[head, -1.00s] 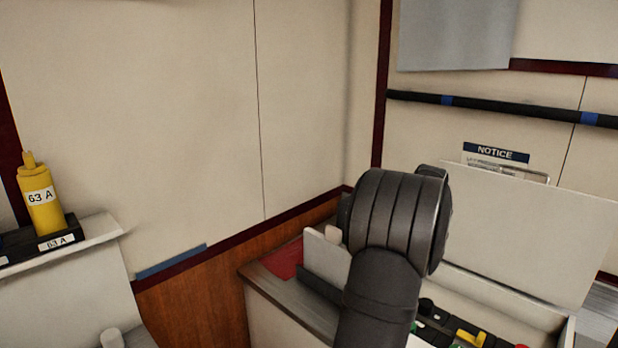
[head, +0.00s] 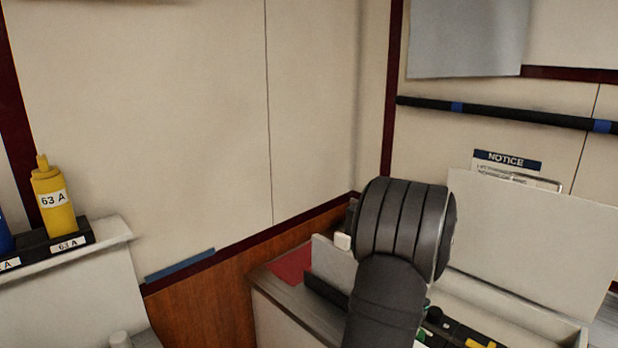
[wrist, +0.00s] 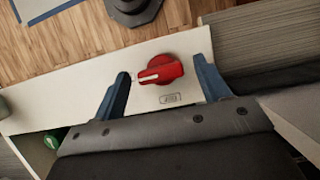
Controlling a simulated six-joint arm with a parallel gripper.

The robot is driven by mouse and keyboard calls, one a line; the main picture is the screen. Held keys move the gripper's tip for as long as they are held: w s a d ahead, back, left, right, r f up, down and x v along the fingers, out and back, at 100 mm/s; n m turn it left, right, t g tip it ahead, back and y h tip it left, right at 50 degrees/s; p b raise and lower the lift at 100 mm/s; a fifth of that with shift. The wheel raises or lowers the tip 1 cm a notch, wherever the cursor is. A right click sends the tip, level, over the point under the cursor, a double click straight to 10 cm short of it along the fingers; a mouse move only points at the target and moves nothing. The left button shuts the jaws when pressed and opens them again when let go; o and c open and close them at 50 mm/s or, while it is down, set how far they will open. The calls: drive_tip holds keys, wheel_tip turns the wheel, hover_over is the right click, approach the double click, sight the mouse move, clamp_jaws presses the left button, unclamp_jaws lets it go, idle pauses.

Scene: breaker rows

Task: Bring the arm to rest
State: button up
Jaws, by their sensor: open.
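My gripper (wrist: 163,82) shows in the wrist view with its two blue fingers spread apart and nothing held between them. Beyond the gap is a red rotary knob (wrist: 160,70) on a pale panel (wrist: 60,110); I cannot tell from this view how far the fingertips are from it. In the head view my dark arm stands in front of the box at the lower right, and the gripper itself is hidden.
An open box with a raised pale lid (head: 530,240) stands at the right, with a yellow part (head: 478,341) inside. A red mat (head: 290,265) lies beside it. A yellow 63 A cylinder (head: 52,200) stands on a left shelf. A green part (wrist: 52,141) shows below.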

drive_tip(key=v, duration=1.8)
drive_tip(key=x, duration=1.7)
drive_tip(key=shift+s+a+f, duration=0.15)
drive_tip(key=shift+f, duration=0.2)
drive_tip(key=shift+f+n, duration=0.1)
drive_tip(key=shift+n, duration=0.3)
drive_tip(key=n+h, duration=0.1)
drive_tip(key=n, duration=0.2)
drive_tip(key=shift+a+g, duration=0.15)
drive_tip(key=shift+g, duration=0.25)
drive_tip(key=n+h, duration=0.1)
drive_tip(key=n, duration=0.1)
drive_tip(key=n+h, duration=0.1)
drive_tip(key=n, duration=0.2)
drive_tip(key=shift+a+g, duration=0.1)
drive_tip(key=shift+g, duration=0.2)
drive_tip(key=n+h, duration=0.2)
drive_tip(key=n, duration=0.2)
drive_tip(key=shift+a, duration=0.1)
drive_tip(key=n+t+h, duration=0.1)
drive_tip(key=n, duration=0.3)
drive_tip(key=shift+a+n, duration=0.1)
drive_tip(key=shift+n, duration=0.2)
